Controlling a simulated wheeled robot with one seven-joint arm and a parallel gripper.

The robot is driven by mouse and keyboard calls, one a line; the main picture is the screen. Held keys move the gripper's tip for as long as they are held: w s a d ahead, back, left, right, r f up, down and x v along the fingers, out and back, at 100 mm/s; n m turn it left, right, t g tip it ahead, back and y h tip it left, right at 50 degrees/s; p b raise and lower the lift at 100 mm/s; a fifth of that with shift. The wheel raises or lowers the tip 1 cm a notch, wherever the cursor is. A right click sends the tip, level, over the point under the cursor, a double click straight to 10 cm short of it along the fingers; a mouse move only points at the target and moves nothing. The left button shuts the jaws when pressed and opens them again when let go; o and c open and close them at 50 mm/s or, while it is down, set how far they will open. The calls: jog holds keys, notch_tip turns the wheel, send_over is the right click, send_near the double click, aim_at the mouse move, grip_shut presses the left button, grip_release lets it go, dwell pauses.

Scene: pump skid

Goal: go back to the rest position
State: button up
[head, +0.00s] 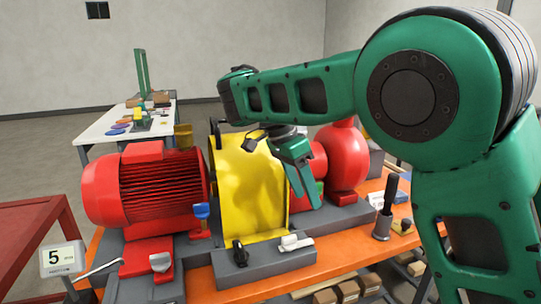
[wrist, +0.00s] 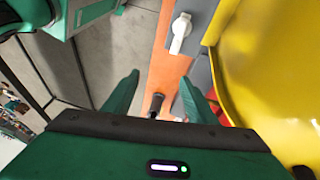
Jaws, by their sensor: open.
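My gripper (head: 308,190) is open and empty, hanging with its fingers down at the right end of the yellow guard (head: 250,190) in the head view. In the wrist view my gripper's two green fingers (wrist: 160,82) stand apart with nothing between them. The yellow guard fills the right of the wrist view (wrist: 275,70). My gripper partly hides the red pump (head: 345,160) behind it. I cannot tell whether the fingers touch anything there.
A red motor (head: 145,190) stands left of the guard on the orange bench (head: 340,262). A white-handled lever (head: 292,242) and a black-handled lever (head: 239,252) sit in front. A dark holder (head: 382,226) with a black-handled tool stands at right. A white table (head: 105,122) is behind left.

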jog(key=s+d+f+n+g+y, duration=0.1)
jog(key=s+d, duration=0.3)
jog(key=d, duration=0.9)
jog(key=s+d+n+y, duration=0.15)
jog(key=s+d, duration=0.25)
jog(key=d, duration=1)
jog(key=s+d+f+n, duration=0.2)
jog(key=s+d+f, duration=0.2)
jog(key=s+d, duration=0.5)
jog(key=s+a+f+n+t+y, duration=0.1)
jog(key=s+f, duration=0.4)
jog(key=s, duration=0.8)
jog(key=shift+s+a+n+y, duration=0.4)
jog(key=shift+a+n+y, duration=0.05)
jog(key=shift+a, duration=0.15)
jog(key=shift+w+f, duration=0.1)
jog(key=shift+f, duration=0.05)
jog(key=shift+w+f, duration=0.2)
jog(key=shift+w, duration=0.3)
